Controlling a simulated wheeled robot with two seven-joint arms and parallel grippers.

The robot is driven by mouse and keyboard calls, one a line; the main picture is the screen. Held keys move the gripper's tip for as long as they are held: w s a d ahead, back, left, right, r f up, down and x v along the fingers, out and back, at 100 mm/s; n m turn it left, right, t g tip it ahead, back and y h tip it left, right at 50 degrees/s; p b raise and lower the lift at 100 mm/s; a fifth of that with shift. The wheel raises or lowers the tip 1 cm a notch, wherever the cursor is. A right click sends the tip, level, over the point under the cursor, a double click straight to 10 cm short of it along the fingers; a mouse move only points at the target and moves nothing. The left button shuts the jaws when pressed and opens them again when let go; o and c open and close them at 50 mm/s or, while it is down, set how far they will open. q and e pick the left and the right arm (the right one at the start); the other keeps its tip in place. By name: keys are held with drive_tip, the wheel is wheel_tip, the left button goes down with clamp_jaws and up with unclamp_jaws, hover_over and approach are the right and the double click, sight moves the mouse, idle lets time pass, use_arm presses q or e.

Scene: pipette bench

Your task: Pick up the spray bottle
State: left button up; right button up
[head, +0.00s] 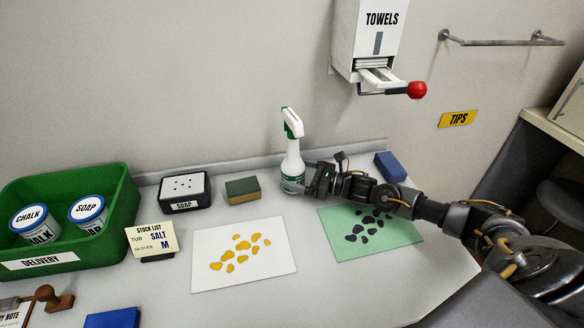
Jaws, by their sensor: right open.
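The spray bottle (292,160) stands upright near the back of the bench. It is white with a green and white trigger head and a green band low on its body. My right gripper (296,186) is at the lower part of the bottle, coming in from the right. Its jaws are open, with a finger showing in front of the bottle's base. I cannot tell whether the fingers touch it. My left gripper is not in view.
A sponge (243,190) and a soap box (185,191) stand left of the bottle. A white sheet (208,240) and a green sheet (400,243) lie in front. A green delivery crate (122,200) holds two tubs. A blue block (390,167) is at right. A towel dispenser (372,40) hangs above.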

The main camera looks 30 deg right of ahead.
sight(287, 170)
drive_tip(key=shift+x, duration=1.6)
drive_tip(key=c, duration=1.5)
drive_tip(key=shift+r, duration=0.15)
